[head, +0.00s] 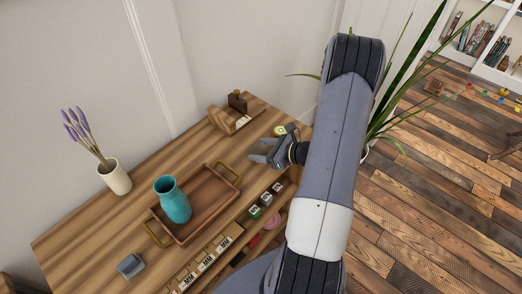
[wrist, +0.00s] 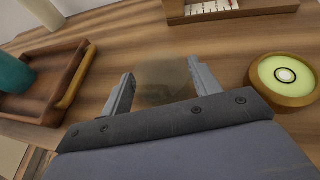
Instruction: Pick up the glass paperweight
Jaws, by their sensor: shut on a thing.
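The lower part of the block is hidden behind the gripper's body. In the head view my gripper (head: 260,154) is over the right part of the wooden table, right of the tray; I cannot make out the paperweight there. I cannot tell whether it touches the tabletop.
A round wooden dish with a pale green top (wrist: 286,76) is close on the right. A wooden tray (head: 221,177) with brass handles holds a teal vase (head: 173,200). A wooden holder (head: 226,120) stands behind. A cream vase (head: 115,178) and grey block (head: 130,265) stand left.

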